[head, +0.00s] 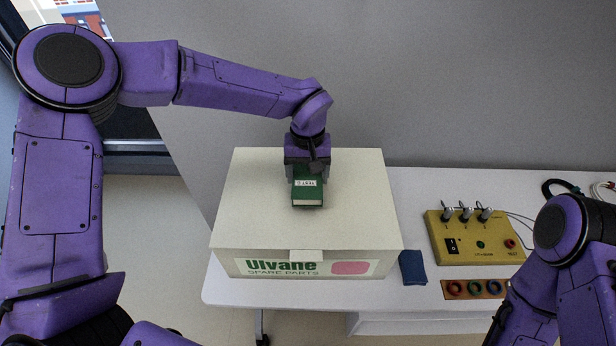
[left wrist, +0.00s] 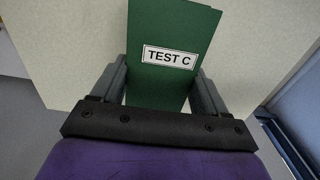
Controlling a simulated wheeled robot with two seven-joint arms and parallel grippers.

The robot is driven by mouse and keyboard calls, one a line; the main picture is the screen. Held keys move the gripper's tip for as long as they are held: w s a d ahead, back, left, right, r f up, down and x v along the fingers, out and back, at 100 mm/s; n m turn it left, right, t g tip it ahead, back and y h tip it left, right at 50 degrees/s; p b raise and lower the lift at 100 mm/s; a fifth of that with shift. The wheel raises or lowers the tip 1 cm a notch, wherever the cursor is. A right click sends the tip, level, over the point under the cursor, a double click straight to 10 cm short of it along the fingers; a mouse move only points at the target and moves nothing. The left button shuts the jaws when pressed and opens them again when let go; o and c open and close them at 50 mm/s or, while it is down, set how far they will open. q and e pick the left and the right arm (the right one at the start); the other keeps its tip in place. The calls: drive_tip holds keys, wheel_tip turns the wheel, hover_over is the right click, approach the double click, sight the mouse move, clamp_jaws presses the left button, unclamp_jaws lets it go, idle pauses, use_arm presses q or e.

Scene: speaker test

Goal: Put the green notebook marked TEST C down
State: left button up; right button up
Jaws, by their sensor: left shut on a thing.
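The green notebook (head: 308,190) has a white label reading TEST C. It is at the middle of the lid of a cream box (head: 250,200) marked Ulvane SPARE PARTS. My left gripper (head: 307,172) points down and is shut on the notebook. In the left wrist view the notebook (left wrist: 170,85) sits between the two fingers (left wrist: 165,92), its label facing the camera. I cannot tell whether the notebook touches the lid. My right arm shows at the lower right, but its gripper is outside the picture.
The box stands on a white table (head: 420,190). To its right are a dark blue item (head: 412,267), a yellow panel with knobs (head: 470,237) and an orange-brown strip with coloured rings (head: 474,289). Cables lie at the back right. A grey wall (head: 400,80) stands behind.

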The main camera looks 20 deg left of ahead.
sight(307, 176)
use_arm(q)
drive_tip(key=shift+s+f, duration=0.15)
drive_tip(key=shift+f, duration=0.45)
drive_tip(key=shift+s+f, duration=0.15)
drive_tip(key=shift+f, duration=0.45)
drive_tip(key=shift+w+f, duration=0.25)
drive_tip(key=o, duration=1.2)
drive_tip(key=shift+s, duration=0.15)
drive_tip(key=shift+c, duration=0.2)
drive_tip(key=shift+r, duration=0.4)
wheel_tip(307, 176, up, 11)
drive_tip(key=shift+r+b, duration=0.2)
drive_tip(key=shift+b, duration=0.4)
